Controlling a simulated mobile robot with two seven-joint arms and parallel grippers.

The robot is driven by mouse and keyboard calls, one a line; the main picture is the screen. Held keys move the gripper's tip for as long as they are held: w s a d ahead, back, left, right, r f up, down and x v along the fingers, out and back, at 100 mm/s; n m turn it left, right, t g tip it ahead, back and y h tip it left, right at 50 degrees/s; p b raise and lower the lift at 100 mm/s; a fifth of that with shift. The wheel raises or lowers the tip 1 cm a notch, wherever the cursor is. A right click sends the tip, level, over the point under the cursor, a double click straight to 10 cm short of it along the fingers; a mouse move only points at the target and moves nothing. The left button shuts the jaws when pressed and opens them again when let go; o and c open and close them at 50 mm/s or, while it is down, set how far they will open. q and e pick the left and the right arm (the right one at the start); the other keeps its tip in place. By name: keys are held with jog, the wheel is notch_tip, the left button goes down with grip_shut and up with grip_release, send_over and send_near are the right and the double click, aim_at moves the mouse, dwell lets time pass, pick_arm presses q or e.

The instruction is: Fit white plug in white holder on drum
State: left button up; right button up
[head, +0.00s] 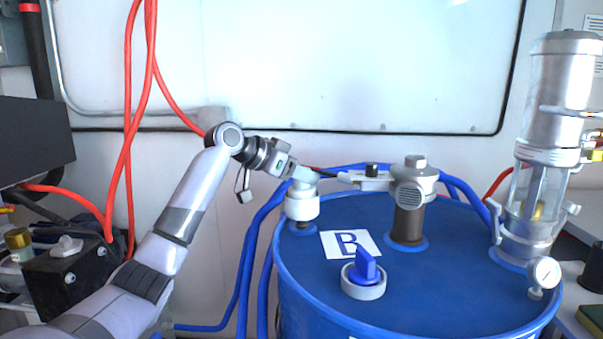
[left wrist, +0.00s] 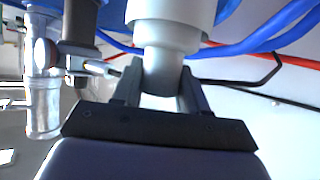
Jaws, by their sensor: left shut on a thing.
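The blue drum (head: 460,236) stands at the centre right of the head view. The white holder (head: 302,208) is a short round collar at the left rear of its lid. My left gripper (head: 302,181) reaches in from the left and is shut on the pale white plug (head: 305,174) directly above the holder. In the left wrist view my left gripper's two dark fingers (left wrist: 160,90) clasp the plug's narrow neck (left wrist: 160,68). A wider white cylinder (left wrist: 172,10) adjoins the neck. I cannot tell how deep the plug sits. My right gripper is not seen.
A grey pump fitting (head: 409,195) with a side arm stands close to the right of the holder. A blue-handled cap (head: 364,275) and the B label (head: 350,244) are in front. A clear-and-metal cylinder (head: 540,140) rises at right. Blue hoses (head: 250,250) pass left of the drum.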

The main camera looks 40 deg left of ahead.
pick_arm(q)
jog(key=shift+f, duration=0.2)
jog(key=o, duration=0.8)
jog(key=shift+b+v, duration=0.3)
jog(key=shift+v, duration=1.9)
jog(key=shift+b+v, duration=0.45)
jog(key=shift+v, duration=2.9)
